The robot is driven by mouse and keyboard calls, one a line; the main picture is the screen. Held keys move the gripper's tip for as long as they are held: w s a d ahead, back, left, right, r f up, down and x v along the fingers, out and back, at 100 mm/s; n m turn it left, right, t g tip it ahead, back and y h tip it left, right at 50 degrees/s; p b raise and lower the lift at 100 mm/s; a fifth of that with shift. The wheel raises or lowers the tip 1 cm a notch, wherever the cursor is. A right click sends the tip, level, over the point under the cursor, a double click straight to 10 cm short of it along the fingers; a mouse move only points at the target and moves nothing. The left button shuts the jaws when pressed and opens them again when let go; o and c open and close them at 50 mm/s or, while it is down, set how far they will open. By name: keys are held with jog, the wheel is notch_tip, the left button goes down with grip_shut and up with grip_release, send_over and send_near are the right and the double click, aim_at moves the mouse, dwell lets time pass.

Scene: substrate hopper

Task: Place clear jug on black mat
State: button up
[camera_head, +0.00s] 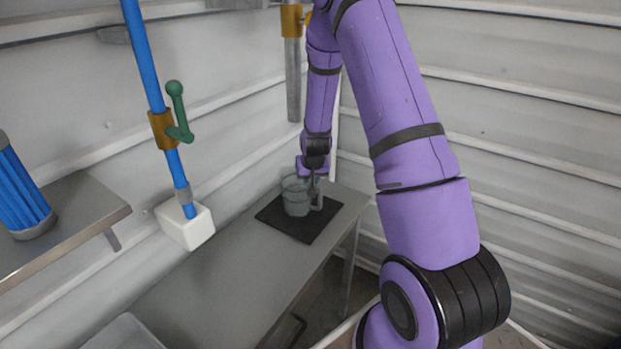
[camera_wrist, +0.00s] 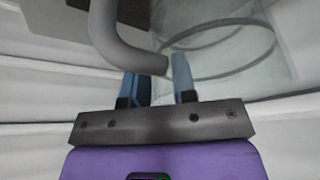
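The clear jug (camera_head: 296,199) stands upright over the black mat (camera_head: 286,226) at the far end of the bench and looks to rest on it. Its handle (camera_head: 318,199) faces right. My gripper (camera_head: 313,181) is at the handle, pointing down. In the wrist view, the grey handle (camera_wrist: 128,52) crosses in front of the left finger and ends near the right one. The blue fingers of my gripper (camera_wrist: 158,85) are apart, with a gap between them. Contact with the handle is hard to make out. The ringed, see-through jug body (camera_wrist: 235,50) fills the upper right.
The grey bench (camera_head: 235,280) is bare in front of the mat. A blue pole with a green handle (camera_head: 177,110) and white block (camera_head: 186,230) stands at left. A shelf (camera_head: 75,225) holds a blue cylinder (camera_head: 20,190). Ribbed white walls close in behind and right.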

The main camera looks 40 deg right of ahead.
jog(key=shift+o, duration=0.7)
jog(key=s+a+r+n+y, duration=0.1)
jog(key=s+a+r, duration=0.4)
jog(key=r, duration=0.5)
jog(key=s+a+r+n+t, duration=0.1)
jog(key=s+a+r, duration=0.35)
jog(key=r, duration=0.55)
jog(key=s+a+r+n+y, duration=0.1)
jog(key=s+a+r, duration=0.4)
jog(key=r, duration=0.5)
jog(key=s+a+r+n, duration=0.1)
jog(key=s+a+r, duration=0.1)
jog(key=s, duration=0.7)
jog(key=s+a+r+n, duration=0.1)
jog(key=s+a+r, duration=0.2)
jog(key=s, duration=0.6)
jog(key=shift+r, duration=0.9)
